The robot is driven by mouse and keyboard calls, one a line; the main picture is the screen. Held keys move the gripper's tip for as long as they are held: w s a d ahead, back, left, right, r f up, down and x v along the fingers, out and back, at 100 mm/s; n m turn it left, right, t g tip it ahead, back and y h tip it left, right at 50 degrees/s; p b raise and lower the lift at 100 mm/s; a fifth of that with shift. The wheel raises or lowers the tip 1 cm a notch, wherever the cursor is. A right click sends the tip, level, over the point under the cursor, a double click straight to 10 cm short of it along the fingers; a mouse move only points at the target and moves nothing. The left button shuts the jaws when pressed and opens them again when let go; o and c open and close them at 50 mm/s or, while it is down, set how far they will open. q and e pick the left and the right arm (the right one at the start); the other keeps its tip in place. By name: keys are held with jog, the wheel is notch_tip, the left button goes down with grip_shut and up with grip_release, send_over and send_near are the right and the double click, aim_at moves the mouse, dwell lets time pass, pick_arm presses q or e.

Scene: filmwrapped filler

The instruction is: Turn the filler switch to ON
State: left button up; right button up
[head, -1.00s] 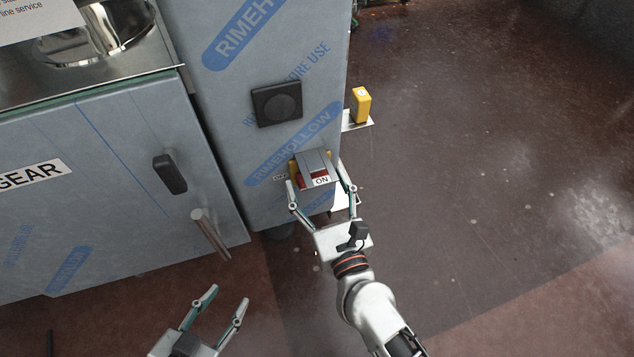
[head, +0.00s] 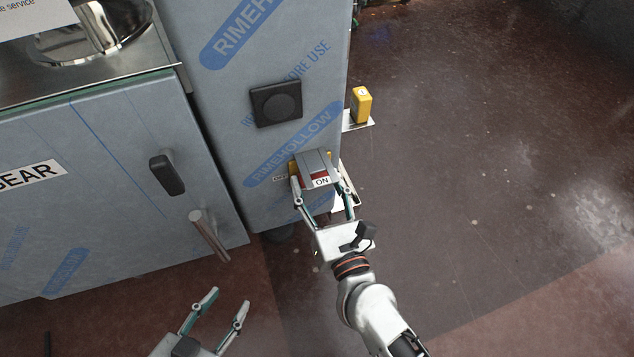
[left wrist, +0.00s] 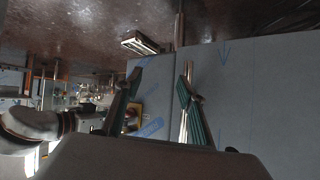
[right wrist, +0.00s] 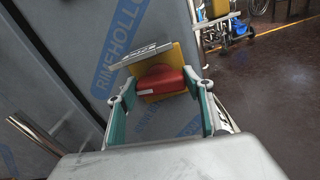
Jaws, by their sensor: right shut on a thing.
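The filler switch is a red knob (right wrist: 165,78) on a yellow plate (right wrist: 184,57), mounted low on the film-wrapped cabinet. A grey hood or flap (head: 314,160) covers part of it in the head view, where a little red (head: 319,175) shows above the ON label (head: 321,182). A partly covered OFF label (head: 280,178) is at its left. My right gripper (head: 321,184) is shut on the red knob, one finger on each side; the exact contact is partly hidden. My left gripper (head: 229,297) is open and empty, low in front of the cabinets.
A black square fitting (head: 276,104) is above the switch. The left cabinet has a black handle (head: 167,175) and a protruding metal bar (head: 209,236). A yellow box (head: 361,104) stands out at the cabinet's right side. The floor (head: 480,180) at right is clear.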

pick_arm(q)
jog(key=shift+w+d+r+n+t+h+b, duration=0.2)
jog(key=shift+w+d+r+b, duration=0.15)
jog(key=shift+d+r+b, duration=0.25)
jog(key=shift+w+d+r+n+t+h+b, duration=0.1)
jog(key=shift+w+d+r+n+h+b, duration=0.2)
jog(key=shift+d+b, duration=0.45)
pick_arm(e)
jog(key=shift+d+m, duration=0.1)
jog(key=shift+m, duration=2.6)
pick_arm(q)
jog(key=shift+d+r, duration=0.1)
jog(key=shift+r, duration=0.05)
jog(key=shift+w, duration=0.1)
pick_arm(e)
jog(key=o, duration=1.1)
